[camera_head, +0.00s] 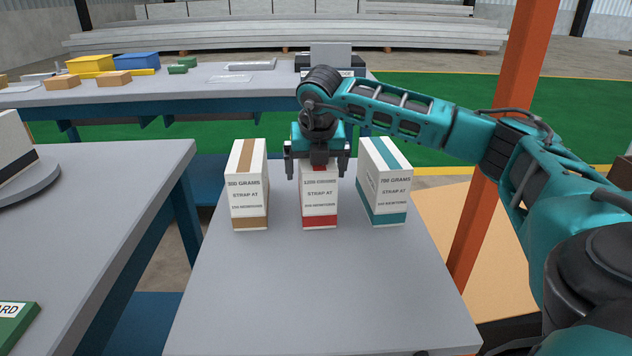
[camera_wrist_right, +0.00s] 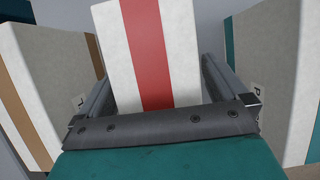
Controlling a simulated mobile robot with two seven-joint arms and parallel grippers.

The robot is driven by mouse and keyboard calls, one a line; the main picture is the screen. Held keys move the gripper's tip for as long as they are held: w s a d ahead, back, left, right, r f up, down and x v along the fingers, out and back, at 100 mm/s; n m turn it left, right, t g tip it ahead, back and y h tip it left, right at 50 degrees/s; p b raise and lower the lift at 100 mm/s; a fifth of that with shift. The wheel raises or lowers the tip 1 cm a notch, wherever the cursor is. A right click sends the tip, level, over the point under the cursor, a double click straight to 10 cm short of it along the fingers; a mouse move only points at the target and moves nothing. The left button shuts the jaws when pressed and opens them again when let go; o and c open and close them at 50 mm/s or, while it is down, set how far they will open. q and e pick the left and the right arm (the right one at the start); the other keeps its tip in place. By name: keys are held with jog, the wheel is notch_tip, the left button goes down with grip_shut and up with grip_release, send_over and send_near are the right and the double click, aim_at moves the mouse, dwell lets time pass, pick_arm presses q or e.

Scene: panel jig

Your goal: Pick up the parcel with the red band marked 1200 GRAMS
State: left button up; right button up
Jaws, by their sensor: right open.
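The parcel with the red band (camera_head: 319,205) stands upright on the grey table, in the middle of a row of three. Its white front reads 1200 GRAMS, partly covered at the top. My right gripper (camera_head: 318,170) is over it, pointing down, with its fingers apart on either side of the parcel's upper part. In the right wrist view the parcel's white top with a red stripe (camera_wrist_right: 152,50) lies between the two open fingers (camera_wrist_right: 158,92). I cannot tell whether either finger touches it. My left gripper is not in view.
A parcel with a tan band (camera_head: 249,190) stands close on the left, and one with a teal band (camera_head: 384,185) on the right. The grey table (camera_head: 320,300) is clear in front. An orange post (camera_head: 500,150) rises at the right.

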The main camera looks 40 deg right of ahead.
jog(key=shift+f, duration=0.1)
dwell(0.3)
grip_shut()
jog(key=shift+w, duration=0.1)
dwell(0.8)
